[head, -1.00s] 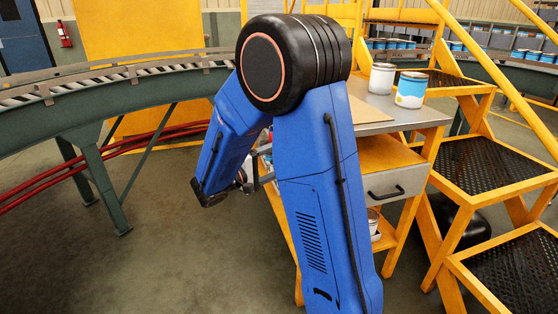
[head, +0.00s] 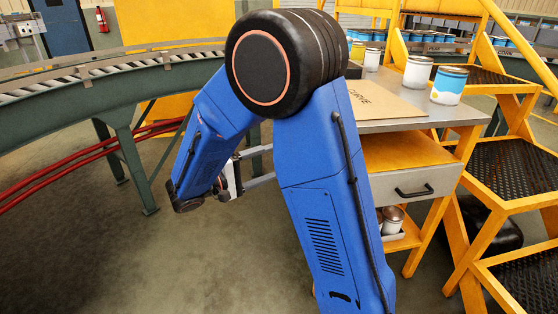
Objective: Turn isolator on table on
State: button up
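The table (head: 399,121) is a grey-topped yellow workbench to the right of my blue arm. No isolator can be made out in the head view; my arm hides the table's left part. A small dark shape (head: 353,70) shows at the table's back beside my arm joint, too little seen to name. My gripper (head: 269,165) hangs left of the table, below its top. Its two grey fingers look spread apart with nothing seen between them; their tips are partly hidden by my arm.
A brown sheet marked "CURVE" (head: 385,102) and several paint cans, including a blue-and-white one (head: 449,86), are on the table. Yellow steps (head: 505,170) stand at right. A curved roller conveyor (head: 90,92) runs at left, with red pipes (head: 60,180) below. Floor at lower left is clear.

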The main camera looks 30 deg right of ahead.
jog(key=shift+s+a, duration=0.15)
jog(key=shift+a, duration=0.9)
jog(key=s+d+f+m+g+y, duration=0.15)
jog(key=s+d+y, duration=0.25)
jog(key=s, duration=0.4)
jog(key=s+d+g+y, duration=0.3)
jog(key=s+d+y, duration=0.15)
jog(key=s, duration=0.35)
jog(key=s+a+t+y, duration=0.7)
jog(key=s+y, duration=0.2)
jog(key=s, duration=0.1)
jog(key=shift+s+r, duration=0.35)
jog(key=shift+r, duration=0.1)
jog(key=shift+d, duration=0.1)
dwell(0.6)
